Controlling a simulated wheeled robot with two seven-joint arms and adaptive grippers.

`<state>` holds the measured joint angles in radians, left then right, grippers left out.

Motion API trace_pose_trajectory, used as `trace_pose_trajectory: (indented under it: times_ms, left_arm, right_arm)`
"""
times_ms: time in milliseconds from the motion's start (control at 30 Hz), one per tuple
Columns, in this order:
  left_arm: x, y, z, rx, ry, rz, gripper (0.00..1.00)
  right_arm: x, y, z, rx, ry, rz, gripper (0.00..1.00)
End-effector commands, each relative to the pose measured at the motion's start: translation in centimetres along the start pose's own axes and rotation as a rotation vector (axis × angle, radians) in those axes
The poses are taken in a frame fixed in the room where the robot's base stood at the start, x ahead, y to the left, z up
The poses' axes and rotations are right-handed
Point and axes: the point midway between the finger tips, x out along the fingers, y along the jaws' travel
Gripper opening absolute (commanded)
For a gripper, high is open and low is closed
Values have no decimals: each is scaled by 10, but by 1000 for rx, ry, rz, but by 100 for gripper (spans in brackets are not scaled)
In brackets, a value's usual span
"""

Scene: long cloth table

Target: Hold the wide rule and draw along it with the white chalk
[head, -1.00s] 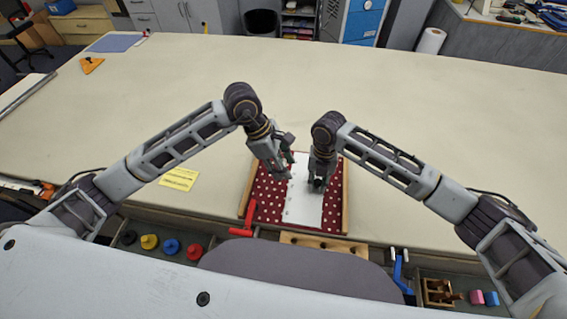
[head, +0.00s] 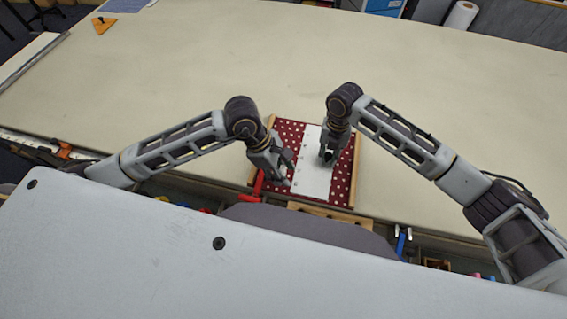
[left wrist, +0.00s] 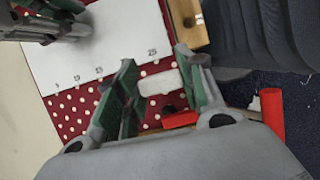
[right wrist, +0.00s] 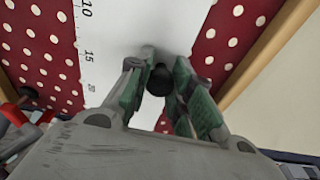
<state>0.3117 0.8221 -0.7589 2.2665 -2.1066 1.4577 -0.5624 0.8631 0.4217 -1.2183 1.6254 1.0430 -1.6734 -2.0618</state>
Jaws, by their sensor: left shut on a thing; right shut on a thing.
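The wide rule (head: 317,178) is a white strip with numbers, lying flat across the red dotted cloth (head: 342,185). It also shows in the right wrist view (right wrist: 140,25). My right gripper (head: 327,155) is shut on a dark knob (right wrist: 160,78) standing on the rule. My left gripper (head: 288,173) is low beside the rule's left edge, towards its near end. It is shut on a small whitish piece, the white chalk (left wrist: 158,82), seen between its fingers over the cloth. Whether the chalk touches the cloth, I cannot tell. No drawn line is visible.
Wooden strips (head: 355,170) edge the cloth on its sides. A red-handled thing (head: 258,184) lies just left of the cloth, close to my left gripper; a red cylinder shows in the left wrist view (left wrist: 272,112).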

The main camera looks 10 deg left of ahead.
Motion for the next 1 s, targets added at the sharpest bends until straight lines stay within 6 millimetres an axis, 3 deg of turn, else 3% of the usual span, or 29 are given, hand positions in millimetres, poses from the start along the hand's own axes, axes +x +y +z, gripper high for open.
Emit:
trace_pose_trajectory:
  times_ms: [433,1000]
  left_arm:
    - [-14,1,22,2,-1,0,19]
    - [-13,5,23,-17,0,6,19]
  right_arm:
    - [-1,0,0,0,-1,1,0]
    - [0,0,0,0,-1,1,0]
